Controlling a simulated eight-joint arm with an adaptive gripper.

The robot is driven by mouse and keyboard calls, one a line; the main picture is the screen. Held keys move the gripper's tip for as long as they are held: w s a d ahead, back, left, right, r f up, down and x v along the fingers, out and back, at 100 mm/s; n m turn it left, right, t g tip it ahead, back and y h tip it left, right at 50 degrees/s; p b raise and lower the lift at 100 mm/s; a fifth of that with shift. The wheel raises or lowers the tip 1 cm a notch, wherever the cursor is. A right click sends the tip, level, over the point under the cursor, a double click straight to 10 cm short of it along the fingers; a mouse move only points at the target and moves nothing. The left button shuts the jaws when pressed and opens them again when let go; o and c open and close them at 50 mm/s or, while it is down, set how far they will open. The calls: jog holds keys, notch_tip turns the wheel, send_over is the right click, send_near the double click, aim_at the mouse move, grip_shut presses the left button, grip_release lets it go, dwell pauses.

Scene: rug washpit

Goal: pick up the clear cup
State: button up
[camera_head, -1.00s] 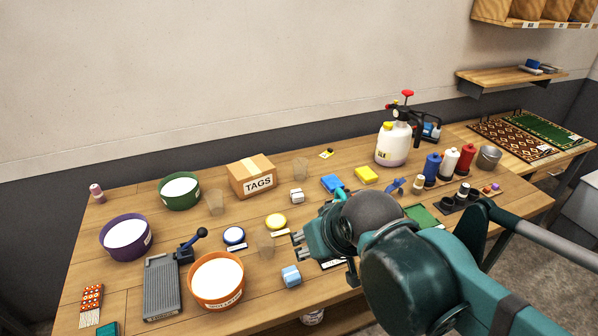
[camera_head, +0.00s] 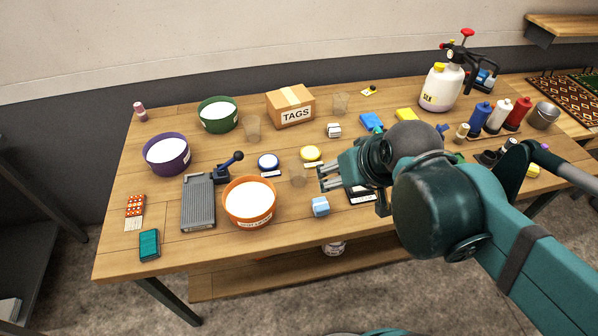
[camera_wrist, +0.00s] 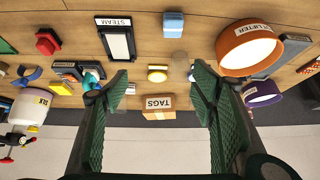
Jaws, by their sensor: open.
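Three clear cups stand on the wooden table in the head view. One clear cup (camera_head: 299,176) is between the orange bowl and my gripper, another clear cup (camera_head: 252,128) is left of the TAGS box, and a third clear cup (camera_head: 340,104) is right of that box. My gripper (camera_head: 326,178) is open and empty, just right of the nearest cup and apart from it. In the wrist view my gripper (camera_wrist: 160,72) shows its two green fingers wide apart.
A light blue block (camera_head: 321,206) lies in front of my gripper. The TAGS box (camera_head: 291,106) stands farther back.

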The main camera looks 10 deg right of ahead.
aim_at(307, 168)
jog(key=w+a+f+n+y, duration=0.1)
jog(key=w+f+n+y, duration=0.1)
jog(key=w+f, duration=0.1)
jog(key=w+a+f+n+y, duration=0.1)
jog(key=w+f+n+y, duration=0.1)
jog(key=w+f+y, duration=0.1)
jog(key=w+a+f+n+y, duration=0.1)
jog(key=w+f+n+y, duration=0.1)
jog(key=w+f+n, duration=0.1)
jog(key=shift+w+f+y, duration=0.3)
jog(key=shift+w+f, duration=0.15)
jog(key=shift+w, duration=0.4)
jog(key=shift+w+d+f+n+t+y, duration=0.25)
jog(key=shift+w+n+t+y, duration=0.2)
jog(key=shift+n+y, duration=0.25)
jog(key=shift+w+d+n+t+y, duration=0.15)
jog(key=shift+d+n+t+y, duration=0.15)
jog(key=shift+n+y, duration=0.4)
jog(key=shift+b+x, duration=0.5)
jog(key=shift+x, duration=0.75)
jog(key=shift+w+a+f, duration=0.1)
jog(key=shift+w, duration=0.05)
